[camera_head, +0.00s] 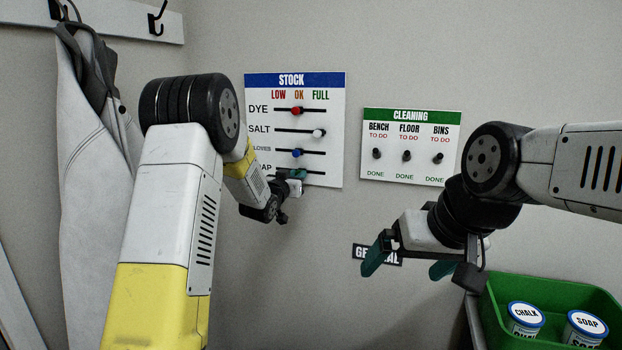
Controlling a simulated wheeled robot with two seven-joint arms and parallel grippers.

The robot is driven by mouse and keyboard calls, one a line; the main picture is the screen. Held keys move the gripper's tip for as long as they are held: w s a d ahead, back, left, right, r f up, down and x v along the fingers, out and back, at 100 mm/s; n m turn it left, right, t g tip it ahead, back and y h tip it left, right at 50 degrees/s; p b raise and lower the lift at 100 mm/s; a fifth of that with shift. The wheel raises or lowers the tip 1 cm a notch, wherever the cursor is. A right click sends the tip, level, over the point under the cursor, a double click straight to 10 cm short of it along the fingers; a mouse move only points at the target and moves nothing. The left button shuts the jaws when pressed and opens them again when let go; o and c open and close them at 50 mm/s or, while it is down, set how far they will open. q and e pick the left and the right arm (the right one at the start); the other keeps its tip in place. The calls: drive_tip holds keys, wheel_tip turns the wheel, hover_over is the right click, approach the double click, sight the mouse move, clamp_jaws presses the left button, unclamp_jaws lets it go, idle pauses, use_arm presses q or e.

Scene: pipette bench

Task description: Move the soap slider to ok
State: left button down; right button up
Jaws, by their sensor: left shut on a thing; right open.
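The white STOCK board (335,130) hangs on the wall with LOW, OK and FULL headings and rows for dye, salt, gloves and soap. The soap row is lowest, its label partly covered; its slot (317,173) shows to the right of my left gripper (291,175). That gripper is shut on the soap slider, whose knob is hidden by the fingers. It sits around the LOW to OK part of the row; exactly where, I cannot tell. My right gripper (408,268) is open and empty, below the CLEANING board.
The red dye knob (296,110) and blue gloves knob (297,153) are near OK; the white salt knob (319,133) is toward FULL. The CLEANING board (453,150) is to the right. A green bin (500,285) holds chalk and soap tins. A coat (85,190) hangs left.

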use_arm(q)
drive_tip(key=shift+w+a, duration=0.15)
drive_tip(key=shift+a, duration=0.35)
drive_tip(key=c, duration=1.2)
unclamp_jaws()
drive_tip(key=shift+c, duration=0.2)
drive_tip(key=v, duration=0.8)
drive_tip(key=shift+r, duration=0.1)
